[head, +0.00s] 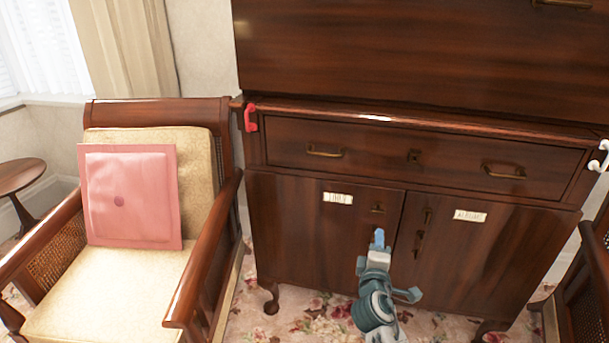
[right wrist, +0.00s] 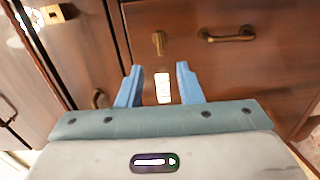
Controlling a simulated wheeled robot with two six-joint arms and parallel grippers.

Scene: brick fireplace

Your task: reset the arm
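My right gripper (head: 378,238) is in front of the lower doors of the dark wood cabinet (head: 330,245), near the gap between the two doors. In the right wrist view its two blue fingers (right wrist: 159,78) stand apart with nothing held between them. A white label (right wrist: 163,88) on the cabinet shows behind the gap between the fingers. I cannot tell whether the fingers touch the cabinet. My left gripper is not in view.
An armchair (head: 110,285) with a pink cushion (head: 130,195) stands left of the cabinet. A red hook (head: 250,118) and a white hook (head: 599,158) are on the cabinet's sides. Part of another dark chair (head: 590,300) is at the right edge. Flowered carpet (head: 300,318) lies below.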

